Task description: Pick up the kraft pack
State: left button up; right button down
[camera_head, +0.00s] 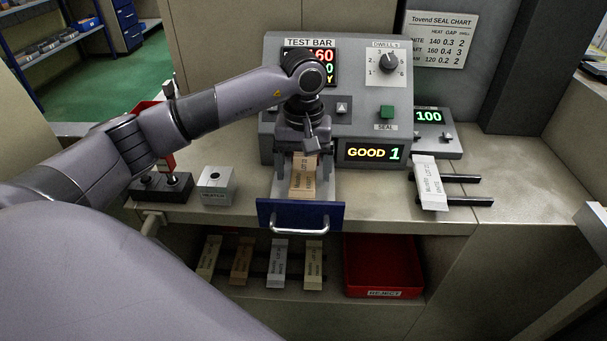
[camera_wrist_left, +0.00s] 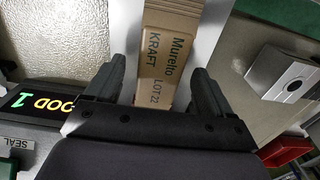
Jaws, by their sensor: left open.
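The kraft pack (camera_head: 303,184) is a brown printed pack lying in the open drawer (camera_head: 268,216) at the front of the sealing machine. My left gripper (camera_head: 302,150) is over the drawer, above the far part of the pack, and hides some of it. In the left wrist view my left gripper (camera_wrist_left: 158,85) is open, with one finger on each side of the kraft pack (camera_wrist_left: 166,60), whose "Murello KRAFT LOT 22" print shows. I cannot tell whether the fingers touch it. My right gripper is not in view.
The machine (camera_head: 275,90) stands behind the drawer, its display reading "GOOD 1". A white pack (camera_head: 430,185) lies across two rods on the right. A small metal block (camera_head: 216,187) is left. Several packs (camera_head: 277,265) and a red reject bin (camera_head: 382,293) sit on the lower shelf.

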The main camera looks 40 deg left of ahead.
pick_arm(q)
jog(key=c, duration=1.2)
jog(key=shift+r, duration=0.1)
notch_tip(320, 180, up, 9)
notch_tip(320, 180, up, 11)
jog(key=p, duration=0.2)
send_over(304, 173)
